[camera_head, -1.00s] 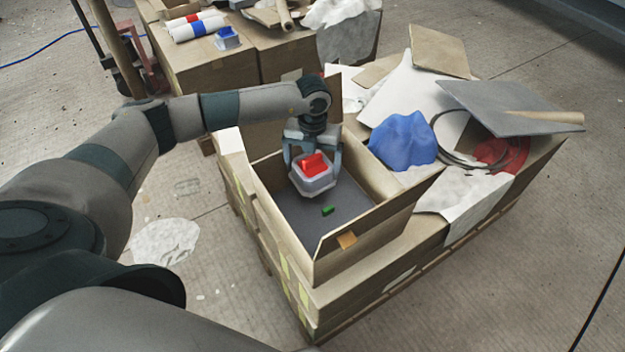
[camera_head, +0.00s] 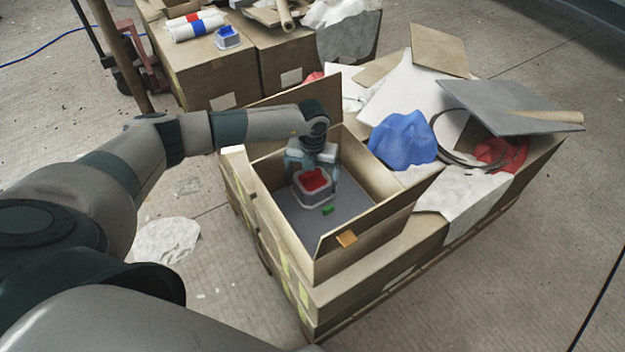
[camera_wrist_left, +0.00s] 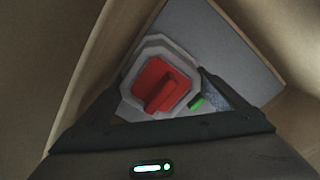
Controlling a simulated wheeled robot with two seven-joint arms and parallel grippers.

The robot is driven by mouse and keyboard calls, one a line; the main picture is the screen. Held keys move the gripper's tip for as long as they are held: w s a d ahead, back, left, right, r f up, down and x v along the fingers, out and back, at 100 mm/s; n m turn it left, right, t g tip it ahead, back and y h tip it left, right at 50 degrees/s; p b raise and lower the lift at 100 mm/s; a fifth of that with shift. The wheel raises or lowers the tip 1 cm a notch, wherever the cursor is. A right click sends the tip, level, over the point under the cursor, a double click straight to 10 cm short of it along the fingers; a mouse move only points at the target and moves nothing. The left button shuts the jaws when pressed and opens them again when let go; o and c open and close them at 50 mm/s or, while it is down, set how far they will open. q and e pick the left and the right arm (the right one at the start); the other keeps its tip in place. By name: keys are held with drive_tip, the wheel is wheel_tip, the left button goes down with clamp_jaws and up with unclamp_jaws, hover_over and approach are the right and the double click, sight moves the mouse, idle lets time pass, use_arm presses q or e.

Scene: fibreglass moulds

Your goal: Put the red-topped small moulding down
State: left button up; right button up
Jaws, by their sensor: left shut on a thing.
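The red-topped small moulding (camera_head: 313,184) is a grey piece with a red top. It is inside the open cardboard box (camera_head: 283,236), low over or on the dark grey floor; I cannot tell whether it touches. My left gripper (camera_head: 312,172) is shut on it, reaching down from the back of the box. The moulding also shows in the left wrist view (camera_wrist_left: 162,88), with the gripper's dark fingers at its near side. A small green piece (camera_head: 328,210) lies on the box floor beside it. My right gripper is not in view.
The box walls stand close around the gripper. Right of it lie a blue crumpled sheet (camera_head: 403,139), a grey panel (camera_head: 505,107) and a coiled cable. A blue-topped moulding (camera_head: 228,38) stands on a carton behind. The front of the box floor is clear.

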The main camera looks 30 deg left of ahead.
use_arm(q)
drive_tip(key=shift+f, duration=0.2)
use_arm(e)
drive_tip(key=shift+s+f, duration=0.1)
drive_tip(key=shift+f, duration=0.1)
use_arm(q)
drive_tip(key=o, duration=1)
drive_tip(key=shift+o, duration=0.2)
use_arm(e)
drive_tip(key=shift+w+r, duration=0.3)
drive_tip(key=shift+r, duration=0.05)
use_arm(q)
drive_tip(key=shift+r, duration=0.15)
drive_tip(key=shift+r, duration=0.35)
wheel_tip(320, 180, up, 10)
drive_tip(key=shift+r+b, duration=0.1)
drive_tip(key=shift+b, duration=0.4)
drive_tip(key=shift+r, duration=0.45)
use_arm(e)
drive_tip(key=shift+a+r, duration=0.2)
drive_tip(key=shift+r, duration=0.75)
